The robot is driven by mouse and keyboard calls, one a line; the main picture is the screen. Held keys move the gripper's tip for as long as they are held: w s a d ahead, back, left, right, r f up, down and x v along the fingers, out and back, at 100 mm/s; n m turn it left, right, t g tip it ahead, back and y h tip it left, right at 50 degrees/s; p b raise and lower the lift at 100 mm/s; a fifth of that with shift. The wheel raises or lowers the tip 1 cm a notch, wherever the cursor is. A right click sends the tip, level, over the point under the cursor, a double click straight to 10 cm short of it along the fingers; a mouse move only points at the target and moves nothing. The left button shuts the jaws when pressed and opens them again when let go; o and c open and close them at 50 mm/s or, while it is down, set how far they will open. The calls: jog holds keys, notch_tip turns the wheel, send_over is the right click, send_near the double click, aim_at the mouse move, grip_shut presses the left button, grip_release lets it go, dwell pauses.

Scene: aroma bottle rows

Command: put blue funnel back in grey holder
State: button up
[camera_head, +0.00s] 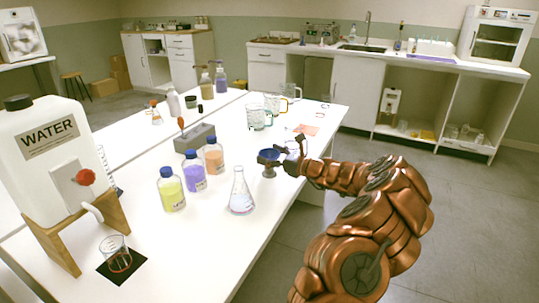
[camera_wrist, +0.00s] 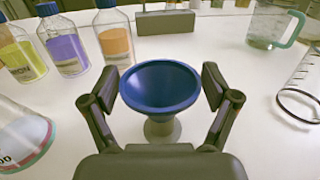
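The blue funnel (camera_wrist: 160,88) is upright, its wide mouth facing up, centred between the fingers of my gripper (camera_wrist: 161,86) in the wrist view. The fingers are spread wide, one on each side of the rim. Whether they touch it I cannot tell. A grey-green piece (camera_wrist: 162,130) shows under the funnel. In the head view the funnel (camera_head: 268,157) is at the table's right part, in front of my gripper (camera_head: 281,165). A grey block-shaped holder (camera_head: 197,139) stands further back left, with a wooden-handled tool in it. It also shows in the wrist view (camera_wrist: 165,23).
Yellow (camera_head: 172,190), purple (camera_head: 194,172) and orange (camera_head: 213,156) bottles stand left of the funnel. A conical flask (camera_head: 241,195) is in front of it. Beakers (camera_head: 258,117) stand behind. A water jug (camera_head: 45,155) is at the far left.

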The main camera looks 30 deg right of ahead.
jog(key=shift+o, duration=0.7)
jog(key=v, duration=1.2)
